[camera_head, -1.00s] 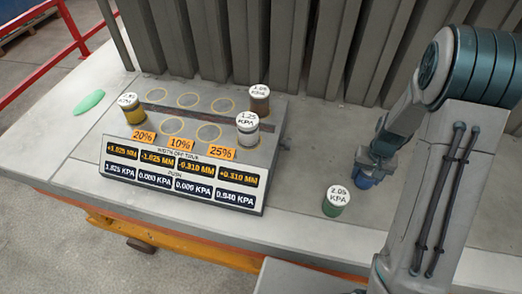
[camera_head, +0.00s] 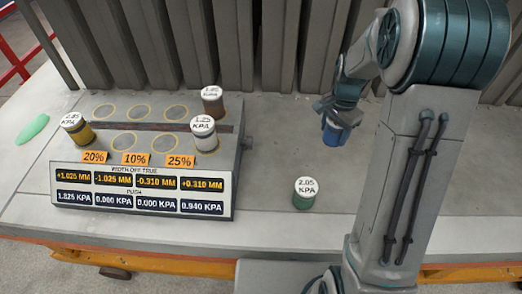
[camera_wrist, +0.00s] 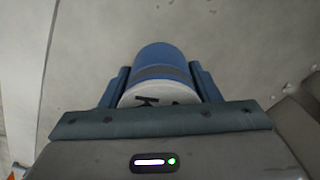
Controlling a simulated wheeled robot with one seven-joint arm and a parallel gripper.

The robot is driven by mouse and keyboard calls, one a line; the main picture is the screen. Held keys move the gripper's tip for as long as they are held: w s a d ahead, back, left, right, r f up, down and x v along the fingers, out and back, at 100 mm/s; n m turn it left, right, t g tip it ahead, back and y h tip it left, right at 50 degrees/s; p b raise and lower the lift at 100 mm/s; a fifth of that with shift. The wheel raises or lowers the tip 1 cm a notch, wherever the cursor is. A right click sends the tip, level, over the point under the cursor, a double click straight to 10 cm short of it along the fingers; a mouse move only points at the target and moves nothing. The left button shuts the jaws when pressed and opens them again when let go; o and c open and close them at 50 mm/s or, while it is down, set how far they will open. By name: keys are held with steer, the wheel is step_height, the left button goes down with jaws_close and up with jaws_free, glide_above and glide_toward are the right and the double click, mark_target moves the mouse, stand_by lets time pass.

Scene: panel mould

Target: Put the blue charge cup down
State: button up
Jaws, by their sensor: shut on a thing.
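The blue charge cup (camera_head: 337,135) is held in my gripper (camera_head: 340,112) over the right part of the concrete bench. In the wrist view the blue cup (camera_wrist: 160,62) sits between the two fingers of my gripper (camera_wrist: 160,88). Its white lettered top faces the camera, and most of the lettering is cut off. In the head view the cup appears raised above the bench top, nearly upright. The gap under it is hard to judge.
A green cup (camera_head: 303,194) marked 2.05 KPA stands on the bench. A panel (camera_head: 145,190) with readouts carries a yellow cup (camera_head: 78,131), a white-grey cup (camera_head: 204,134) and a brown cup (camera_head: 213,102), plus several empty rings. A green oval (camera_head: 33,128) lies left. Grey ribs stand behind.

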steer(key=w+a+f+p, duration=0.1)
steer(key=w+f, duration=0.1)
steer(key=w, duration=0.1)
steer(key=w+a+f+p, duration=0.1)
steer(key=w+f, duration=0.1)
steer(key=w, duration=0.2)
steer(key=w+a+f+p, duration=0.1)
steer(key=w+f, duration=0.1)
steer(key=w, duration=0.2)
steer(key=shift+w+a+f, duration=0.1)
steer(key=shift+a+f, duration=0.1)
steer(key=shift+f, duration=0.2)
steer(key=shift+f+p, duration=0.85)
steer(key=shift+f, duration=1.2)
steer(key=shift+f, duration=0.2)
steer(key=o, duration=1.3)
steer(key=shift+c, duration=0.2)
steer(key=shift+r, duration=0.1)
